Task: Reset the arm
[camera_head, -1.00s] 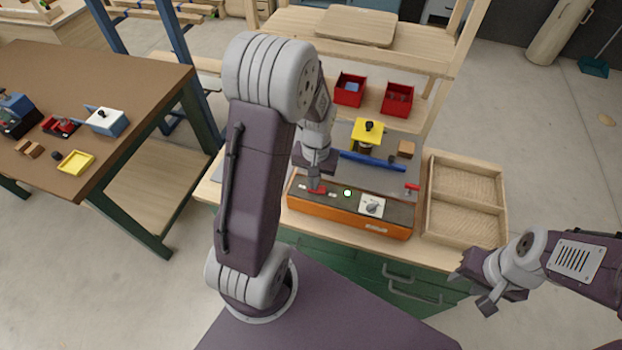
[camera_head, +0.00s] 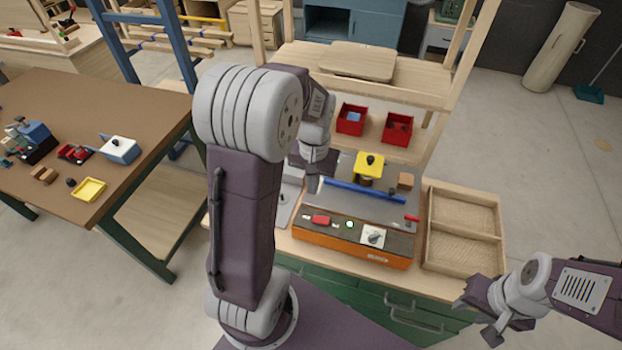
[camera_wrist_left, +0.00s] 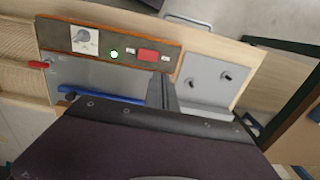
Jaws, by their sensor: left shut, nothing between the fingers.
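My left arm rises in the middle of the head view and bends over the workbench. Its left gripper (camera_head: 313,184) points down above the bench, left of the orange machine (camera_head: 350,248), and is shut and empty. In the left wrist view the shut fingers (camera_wrist_left: 161,92) hang near the machine's edge, close to the red switch (camera_wrist_left: 148,56). The machine's green light (camera_head: 350,224) is lit, beside a white dial plate (camera_head: 373,237). My right gripper (camera_head: 478,312) is at the lower right, apart from everything; its jaw opening is unclear.
A blue bar (camera_head: 365,191) and a yellow piece with a black knob (camera_head: 369,165) are on the machine. A wooden tray (camera_head: 464,222) is to its right. Two red bins (camera_head: 351,120) stand behind. A brown table (camera_head: 100,100) with several items is at the left.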

